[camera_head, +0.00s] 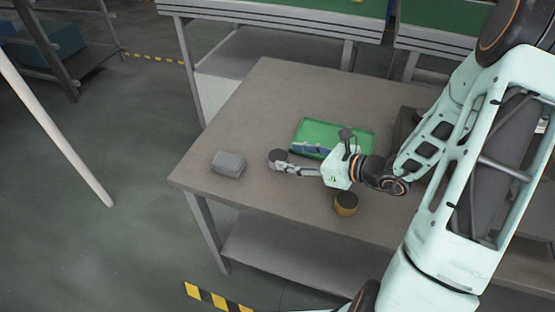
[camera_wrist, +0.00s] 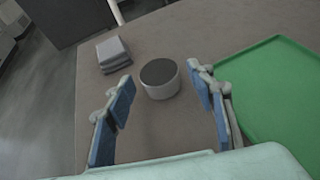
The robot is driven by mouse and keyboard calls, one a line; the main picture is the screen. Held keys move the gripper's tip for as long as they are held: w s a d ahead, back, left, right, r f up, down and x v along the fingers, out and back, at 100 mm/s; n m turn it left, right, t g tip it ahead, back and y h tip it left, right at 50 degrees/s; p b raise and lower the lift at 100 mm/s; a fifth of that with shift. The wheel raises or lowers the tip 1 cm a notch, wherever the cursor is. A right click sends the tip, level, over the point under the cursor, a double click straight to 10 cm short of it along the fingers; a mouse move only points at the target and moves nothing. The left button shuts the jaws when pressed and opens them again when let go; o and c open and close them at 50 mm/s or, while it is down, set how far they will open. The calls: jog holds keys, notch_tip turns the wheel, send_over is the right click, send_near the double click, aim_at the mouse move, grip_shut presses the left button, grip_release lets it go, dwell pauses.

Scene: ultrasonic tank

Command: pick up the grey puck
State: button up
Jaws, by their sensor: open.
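The grey puck (camera_head: 277,156) is a short round cylinder with a dark top, standing on the table left of the green tray. In the wrist view the puck (camera_wrist: 160,80) stands just beyond and between the fingertips. My gripper (camera_head: 287,165) reaches low over the table toward it from the right. In the wrist view my gripper (camera_wrist: 163,92) has its two blue-padded fingers spread wide, with nothing between the pads. Whether a fingertip touches the puck cannot be told.
A grey block stack (camera_head: 228,164) sits near the table's left corner. A dark-topped, yellowish cylinder (camera_head: 346,204) stands in front of my wrist. The table (camera_head: 262,95) is bare at the back left.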

aim_at(281, 157)
jog(key=x, duration=0.5)
jog(key=shift+s+a+f, duration=0.1)
jog(key=shift+a+f, duration=0.1)
jog(key=shift+f, duration=0.3)
jog(key=shift+c, duration=0.4)
jog(key=c, duration=1.1)
